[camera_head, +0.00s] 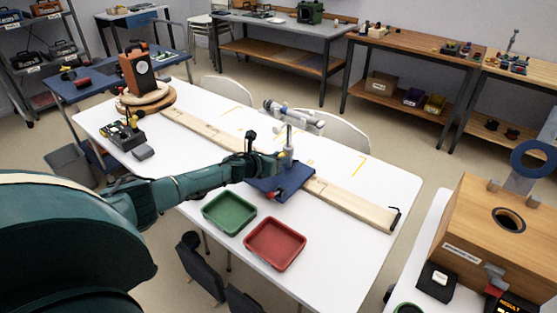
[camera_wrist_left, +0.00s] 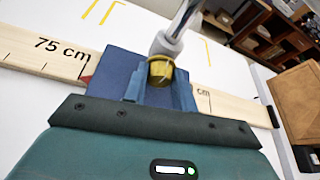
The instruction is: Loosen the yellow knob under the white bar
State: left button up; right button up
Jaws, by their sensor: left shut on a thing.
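The yellow knob (camera_wrist_left: 161,70) sits low on a stand's grey upright in the left wrist view. My left gripper (camera_wrist_left: 158,90) is shut on it, with a blue finger on each side. In the head view my left gripper (camera_head: 272,158) reaches the upright from the left. The white bar (camera_head: 298,116) lies crosswise at the top of the stand, above the gripper. The stand's blue base (camera_head: 273,190) rests across the wooden ruler. The knob is mostly hidden by the gripper in the head view. My right gripper is not in view.
The long wooden ruler (camera_head: 352,205) crosses the white table (camera_head: 345,253). A green tray (camera_head: 229,213) and a red tray (camera_head: 275,244) lie in front of the base. An orange speaker (camera_head: 137,70) stands at far left. A wooden box (camera_head: 490,230) stands at right.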

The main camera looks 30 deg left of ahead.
pick_arm(q)
jog(key=o, duration=1)
jog(key=shift+s+a+r, duration=0.1)
jog(key=shift+s+r, duration=0.1)
jog(key=shift+s, duration=0.35)
jog(key=v, duration=1.2)
